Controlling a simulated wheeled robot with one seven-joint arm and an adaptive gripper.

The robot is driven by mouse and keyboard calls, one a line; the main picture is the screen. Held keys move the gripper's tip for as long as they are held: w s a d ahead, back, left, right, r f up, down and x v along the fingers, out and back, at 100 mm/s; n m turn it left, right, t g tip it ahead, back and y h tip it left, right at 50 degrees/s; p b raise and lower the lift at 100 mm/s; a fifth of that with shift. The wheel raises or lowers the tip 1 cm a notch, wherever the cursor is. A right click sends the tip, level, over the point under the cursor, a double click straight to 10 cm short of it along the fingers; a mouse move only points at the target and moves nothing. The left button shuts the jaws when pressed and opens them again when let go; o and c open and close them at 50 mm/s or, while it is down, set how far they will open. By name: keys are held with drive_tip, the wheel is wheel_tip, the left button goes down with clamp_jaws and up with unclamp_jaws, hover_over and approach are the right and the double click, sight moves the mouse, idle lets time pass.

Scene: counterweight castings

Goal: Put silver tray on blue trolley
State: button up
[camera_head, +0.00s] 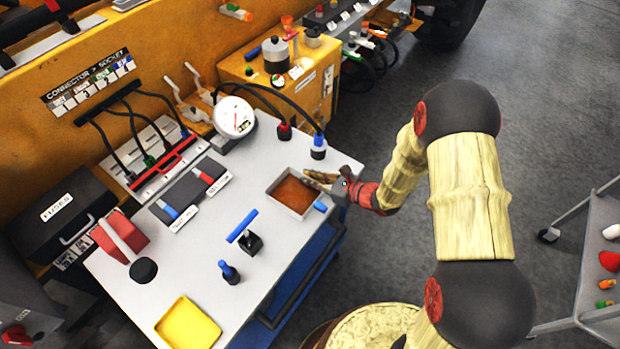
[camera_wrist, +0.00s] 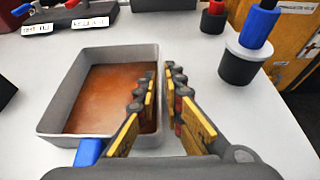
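A silver-grey tray (camera_head: 271,188) with a rust-brown floor and a blue tab sits flat on the white top (camera_head: 200,258) of a trolley with a blue frame (camera_head: 318,262). The tray fills the left of the wrist view (camera_wrist: 55,108). My gripper (camera_head: 318,180) is at the tray's right side. In the wrist view its fingers (camera_wrist: 160,85) are apart, one over the tray's inside and one outside, with the right wall between them. Narrow gaps seem to show beside the wall. Part of that wall is hidden by the fingers.
A yellow tray (camera_head: 188,325) lies at the near edge. Blue-handled levers (camera_head: 243,233), a gauge (camera_head: 234,116) and a blue-topped plug (camera_head: 318,147) stand around the silver tray. A grey trolley (camera_head: 600,250) with small coloured items stands at far right.

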drive_tip(key=shift+o, duration=1.3)
drive_tip(key=shift+d+r, duration=0.1)
drive_tip(key=shift+r, duration=0.15)
drive_tip(key=p+v, duration=0.2)
drive_tip(key=v, duration=1)
drive_tip(key=s+a+r+n+g+h, duration=0.1)
drive_tip(key=s+a+r+n+g, duration=0.2)
drive_tip(key=s+r+n, duration=0.4)
drive_tip(key=s+a+r+n+g+h, duration=0.1)
drive_tip(key=s+a+r+n+g, duration=0.1)
drive_tip(key=s+r+n+g, duration=0.45)
drive_tip(key=s+d+r+n+t+h, duration=0.3)
drive_tip(key=d+r+n+h, duration=0.1)
drive_tip(key=d+r+n, duration=0.2)
drive_tip(key=s+d+r+n+t+h, duration=0.4)
drive_tip(key=d+r+n, duration=0.2)
drive_tip(key=r, duration=0.3)
drive_tip(key=shift+s+d+r+h, duration=0.2)
drive_tip(key=shift+s+d+h, duration=0.05)
drive_tip(key=shift+h, duration=0.15)
